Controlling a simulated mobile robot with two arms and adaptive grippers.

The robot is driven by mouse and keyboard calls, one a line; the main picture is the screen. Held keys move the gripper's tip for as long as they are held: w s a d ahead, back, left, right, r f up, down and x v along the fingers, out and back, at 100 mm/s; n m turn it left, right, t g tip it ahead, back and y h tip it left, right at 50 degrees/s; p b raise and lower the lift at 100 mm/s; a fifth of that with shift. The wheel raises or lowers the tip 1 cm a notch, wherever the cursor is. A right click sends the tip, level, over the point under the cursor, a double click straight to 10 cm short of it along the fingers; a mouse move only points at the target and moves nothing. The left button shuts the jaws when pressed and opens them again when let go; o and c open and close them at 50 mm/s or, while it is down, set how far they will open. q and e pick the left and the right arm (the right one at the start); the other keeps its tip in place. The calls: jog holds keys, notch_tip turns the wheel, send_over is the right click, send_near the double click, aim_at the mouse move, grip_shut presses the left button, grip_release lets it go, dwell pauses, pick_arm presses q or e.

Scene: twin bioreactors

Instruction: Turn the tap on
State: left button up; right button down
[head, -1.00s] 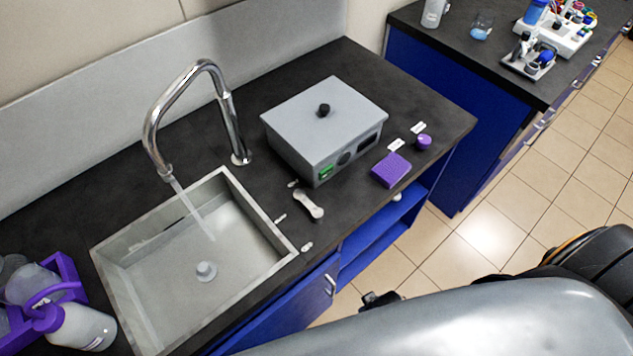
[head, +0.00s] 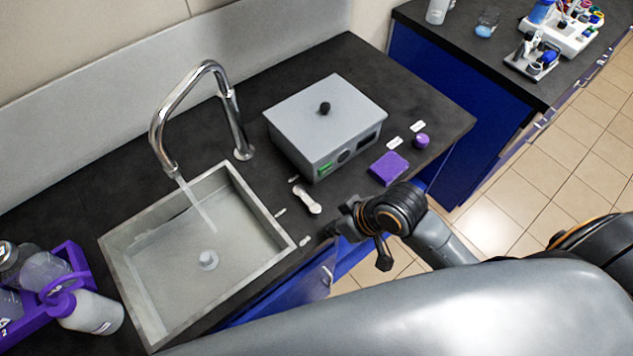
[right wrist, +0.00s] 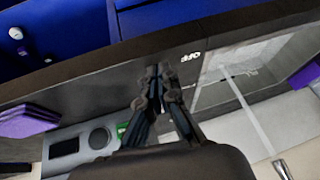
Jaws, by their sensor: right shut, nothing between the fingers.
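The chrome tap (head: 236,120) curves over the sink (head: 222,172) in the head view, and a thin stream of water runs from its spout into the basin. In the right wrist view the stream (right wrist: 250,108) shows below the spout end (right wrist: 282,168). A small pale lever (head: 307,200) sits on the counter right of the sink, between small white labels. My right gripper (head: 342,217) is at the counter's front edge, just right of and in front of the lever, apart from it. In the right wrist view its fingers (right wrist: 153,78) are together and empty. My left gripper is out of view.
A grey lidded water bath (head: 322,110) stands behind the lever. A purple box (head: 389,168) and purple knob (head: 421,141) lie to its right. A purple rack with bottles (head: 75,298) stands left of the sink. Blue cabinets (head: 285,298) are below the counter.

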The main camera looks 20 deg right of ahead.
aim_at(305, 192)
jog(key=shift+n+g+y, duration=0.6)
jog(key=shift+n+y, duration=0.3)
jog(key=w, duration=0.1)
jog(key=w+r, duration=0.2)
jog(key=w, duration=0.1)
jog(key=shift+a+r, duration=0.2)
jog(key=shift+r, duration=0.05)
jog(key=w+d+r+m+y, duration=0.1)
jog(key=w+d+r+m, duration=0.1)
jog(key=w+d+r, duration=0.35)
jog(key=shift+g, duration=0.3)
jog(key=p+x, duration=0.1)
jog(key=x, duration=0.4)
jog(key=p+x, duration=0.1)
jog(key=x, duration=0.4)
jog(key=shift+d+f, duration=0.2)
jog(key=shift+d, duration=0.15)
jog(key=shift+a+n, duration=0.5)
jog(key=shift+a, duration=0.05)
jog(key=shift+r, duration=0.2)
